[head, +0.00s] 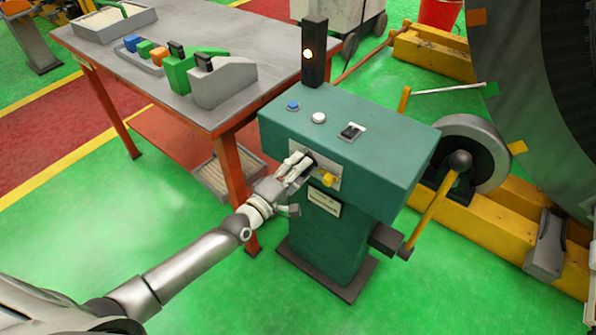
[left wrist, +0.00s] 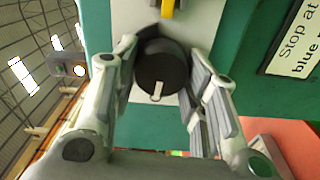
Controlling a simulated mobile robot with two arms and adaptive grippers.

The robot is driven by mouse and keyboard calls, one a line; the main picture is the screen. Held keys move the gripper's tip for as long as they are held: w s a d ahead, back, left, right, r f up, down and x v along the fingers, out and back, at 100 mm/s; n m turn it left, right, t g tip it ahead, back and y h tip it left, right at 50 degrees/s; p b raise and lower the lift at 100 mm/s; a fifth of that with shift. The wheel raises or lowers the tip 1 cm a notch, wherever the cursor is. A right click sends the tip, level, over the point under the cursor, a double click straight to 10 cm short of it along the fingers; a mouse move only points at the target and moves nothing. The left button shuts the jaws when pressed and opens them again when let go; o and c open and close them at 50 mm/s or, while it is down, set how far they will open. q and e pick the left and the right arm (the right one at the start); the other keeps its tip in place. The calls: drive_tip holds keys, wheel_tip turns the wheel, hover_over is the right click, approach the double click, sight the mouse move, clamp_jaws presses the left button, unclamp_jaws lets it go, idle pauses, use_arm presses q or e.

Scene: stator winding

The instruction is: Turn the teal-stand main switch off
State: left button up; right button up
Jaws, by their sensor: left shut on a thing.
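The teal stand (head: 385,130) is right of the middle in the head view. Its front face carries a pale switch plate, which shows in the left wrist view (left wrist: 208,22). The main switch is a round black knob (left wrist: 162,65) on this plate, with a white mark at its lower edge in the wrist view. My left gripper (left wrist: 161,72) is shut on the knob, one finger on each side. In the head view its fingers (head: 300,165) hide most of the knob. A yellow part (head: 329,180) sits on the plate beside the knob. My right gripper is not in view.
On the stand's top are a blue button (head: 293,105), a white button (head: 319,118), a black rocker switch (head: 351,131) and a lamp post (head: 314,52) with an amber light. A grey-topped table (head: 215,35) stands behind left. A yellow lever (head: 432,212) is at the stand's right.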

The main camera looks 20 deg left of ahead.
use_arm(q)
drive_tip(key=shift+n, duration=0.6)
drive_tip(key=shift+f, duration=0.1)
drive_tip(key=o, duration=1)
drive_tip(key=shift+s+a, duration=0.1)
drive_tip(key=v, duration=1.1)
drive_tip(key=shift+s, duration=0.4)
drive_tip(key=shift+a, duration=0.1)
